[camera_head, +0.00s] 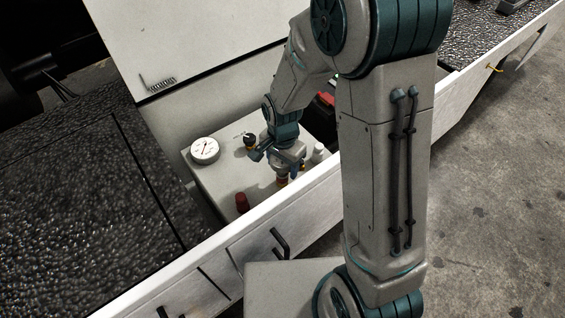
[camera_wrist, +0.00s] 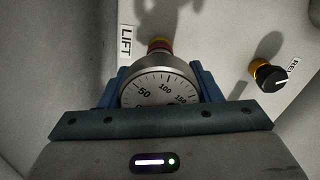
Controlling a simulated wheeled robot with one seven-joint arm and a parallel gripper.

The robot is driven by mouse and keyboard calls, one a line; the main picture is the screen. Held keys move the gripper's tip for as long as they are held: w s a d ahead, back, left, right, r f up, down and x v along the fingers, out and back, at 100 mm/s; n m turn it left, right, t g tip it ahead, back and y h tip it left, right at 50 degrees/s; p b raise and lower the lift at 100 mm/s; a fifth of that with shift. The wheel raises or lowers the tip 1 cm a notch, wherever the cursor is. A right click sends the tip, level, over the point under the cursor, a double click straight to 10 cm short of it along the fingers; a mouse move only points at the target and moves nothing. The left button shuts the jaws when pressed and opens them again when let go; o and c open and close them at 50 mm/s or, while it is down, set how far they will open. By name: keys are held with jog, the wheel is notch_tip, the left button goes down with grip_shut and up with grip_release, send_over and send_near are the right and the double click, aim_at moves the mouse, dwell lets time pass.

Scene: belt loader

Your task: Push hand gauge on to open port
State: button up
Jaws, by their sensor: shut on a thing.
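The hand gauge (camera_wrist: 160,88) is a round grey-rimmed dial marked 50, 100 and 150. In the wrist view it sits between the two blue fingers of my gripper (camera_wrist: 158,82), which is shut on it. A fitting with red and yellow bands (camera_wrist: 159,45), apparently the port, shows just beyond the gauge's rim, beside the LIFT label (camera_wrist: 127,42). I cannot tell whether gauge and fitting touch or are joined. In the head view my gripper (camera_head: 287,163) points down over the grey panel, just above the red-and-yellow fitting (camera_head: 282,181). The gauge is not clear there.
A white-faced gauge (camera_head: 205,150) stands at the panel's left. A black knob (camera_head: 249,140) on a yellow base, a dark red cap (camera_head: 242,203) and a pale cylinder (camera_head: 319,152) stand around my gripper. The white side rail (camera_head: 290,207) runs along the front.

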jog(key=o, duration=1.2)
jog(key=shift+o, duration=0.2)
notch_tip(320, 180, up, 14)
jog(key=p, duration=0.2)
jog(key=shift+f, duration=0.1)
